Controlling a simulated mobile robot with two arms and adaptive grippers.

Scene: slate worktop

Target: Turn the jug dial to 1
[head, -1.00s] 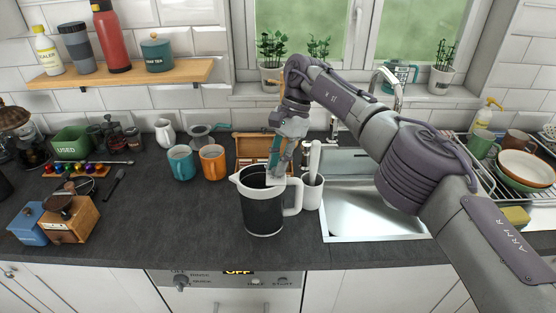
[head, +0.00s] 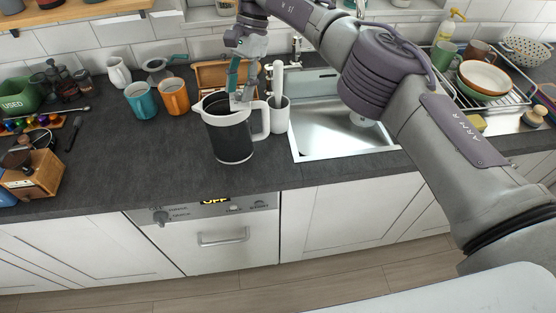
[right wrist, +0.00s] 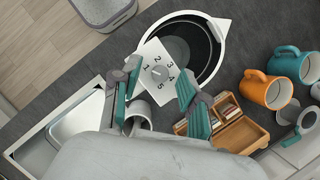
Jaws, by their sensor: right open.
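The jug (head: 232,140) is dark with a white rim, spout and handle, and stands upright on the worktop in the head view. Its open top also shows in the right wrist view (right wrist: 212,48). The dial plate (right wrist: 150,55) is a white square at the jug's handle side, marked 1 to 5 around a small pale knob (right wrist: 157,73). I cannot tell which number the knob points to. My right gripper (right wrist: 158,76) is open above the dial, with one teal-lined finger on each side of it. Contact with the knob cannot be seen. My left gripper is out of view.
A white cup (head: 279,115) stands close beside the jug's handle. A wooden box (head: 210,75) is behind the jug. Orange (head: 174,97) and teal (head: 141,101) mugs stand to the left, the sink (head: 335,125) to the right.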

